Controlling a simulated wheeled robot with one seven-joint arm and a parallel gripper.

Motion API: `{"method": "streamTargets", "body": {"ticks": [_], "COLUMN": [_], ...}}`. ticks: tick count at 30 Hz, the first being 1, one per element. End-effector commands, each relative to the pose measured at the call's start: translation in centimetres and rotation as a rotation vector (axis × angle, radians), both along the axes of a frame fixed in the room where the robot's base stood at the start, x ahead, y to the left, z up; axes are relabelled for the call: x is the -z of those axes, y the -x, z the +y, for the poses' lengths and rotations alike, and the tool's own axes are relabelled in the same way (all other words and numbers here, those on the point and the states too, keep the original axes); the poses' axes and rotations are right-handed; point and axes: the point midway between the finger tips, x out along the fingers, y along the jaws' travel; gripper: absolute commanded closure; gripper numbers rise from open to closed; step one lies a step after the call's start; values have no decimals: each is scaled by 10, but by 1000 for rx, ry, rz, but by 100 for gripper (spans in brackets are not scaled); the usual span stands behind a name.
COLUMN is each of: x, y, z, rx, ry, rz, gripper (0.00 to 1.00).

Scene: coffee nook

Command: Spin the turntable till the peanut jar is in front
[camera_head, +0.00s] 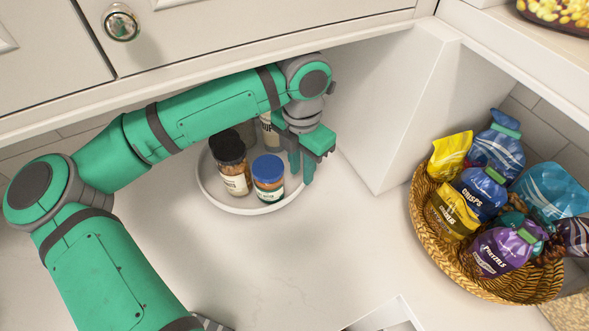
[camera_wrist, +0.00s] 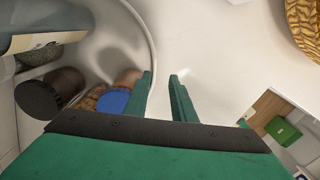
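The turntable (camera_head: 212,195) is a round white tray with a raised rim under the cabinet, and its rim (camera_wrist: 152,45) also shows in the wrist view. A black-lidded jar (camera_head: 236,180) and a blue-lidded jar (camera_head: 269,190) with brownish contents stand at its front. Their labels are too small to read, so I cannot tell which is the peanut jar. My gripper (camera_head: 301,172) points down at the turntable's right edge, beside the blue-lidded jar. In the wrist view its fingers (camera_wrist: 162,76) are apart with nothing held between them; the rim runs close to the left fingertip.
Another pale-labelled jar (camera_head: 269,131) stands behind, partly hidden by my arm. A white cabinet side panel (camera_head: 385,115) is close right of my gripper. A wicker basket (camera_head: 430,240) of snack bags stands further right. The counter (camera_head: 260,265) in front is clear.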

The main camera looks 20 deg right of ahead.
Motion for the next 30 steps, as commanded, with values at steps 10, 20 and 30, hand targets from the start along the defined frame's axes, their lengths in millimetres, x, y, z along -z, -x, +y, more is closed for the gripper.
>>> {"method": "streamTargets", "body": {"ticks": [10,20,30], "x": [26,68,74], "y": [-2,-2,-2], "z": [6,5,4], "rx": [-9,-8,-5], "ry": [-15,-15,-15], "rz": [-6,-7,-8], "gripper": [77,77,77]}}
